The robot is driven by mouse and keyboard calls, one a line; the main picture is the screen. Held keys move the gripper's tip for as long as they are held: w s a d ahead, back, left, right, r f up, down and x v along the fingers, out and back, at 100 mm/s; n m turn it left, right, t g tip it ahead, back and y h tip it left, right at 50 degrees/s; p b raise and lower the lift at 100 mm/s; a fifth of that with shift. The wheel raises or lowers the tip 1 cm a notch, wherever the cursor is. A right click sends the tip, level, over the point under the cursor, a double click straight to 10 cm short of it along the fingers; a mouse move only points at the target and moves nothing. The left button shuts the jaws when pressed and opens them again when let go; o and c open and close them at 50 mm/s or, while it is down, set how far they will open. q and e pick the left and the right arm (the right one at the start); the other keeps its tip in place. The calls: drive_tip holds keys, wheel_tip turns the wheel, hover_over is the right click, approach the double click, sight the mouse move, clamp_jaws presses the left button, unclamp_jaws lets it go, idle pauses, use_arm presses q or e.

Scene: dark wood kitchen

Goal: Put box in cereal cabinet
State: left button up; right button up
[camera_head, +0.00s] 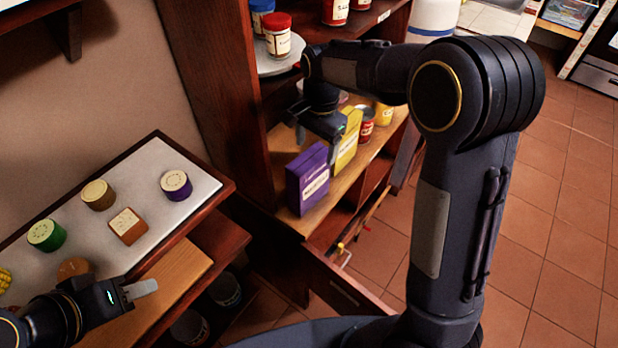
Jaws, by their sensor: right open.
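A purple box (307,183) stands upright on the middle shelf of the wooden cabinet (340,190), near the shelf's left front. A yellow box (349,137) stands just behind it to the right. My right gripper (318,146) is open with its fingers pointing down, over the two boxes. One finger overlaps the gap between them in the picture; I cannot tell whether it touches either box. No box is visibly held. My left gripper (146,289) is low at the left, beside the counter edge; its jaw opening is unclear.
Red and yellow cans (366,124) stand farther along the same shelf. Jars (277,36) stand on a plate above. The counter (150,160) at left holds several small round containers and an orange-brown block. Open tiled floor (550,230) lies at right.

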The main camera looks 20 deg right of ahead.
sight(309, 158)
drive_tip(key=shift+w+a+f+m+h, duration=0.3)
drive_tip(key=shift+w+a+f, duration=0.2)
drive_tip(key=shift+w, duration=0.2)
wheel_tip(309, 158, down, 8)
drive_tip(key=shift+r+p, duration=0.1)
drive_tip(key=shift+p, duration=0.8)
drive_tip(key=shift+a+r, duration=0.1)
clamp_jaws()
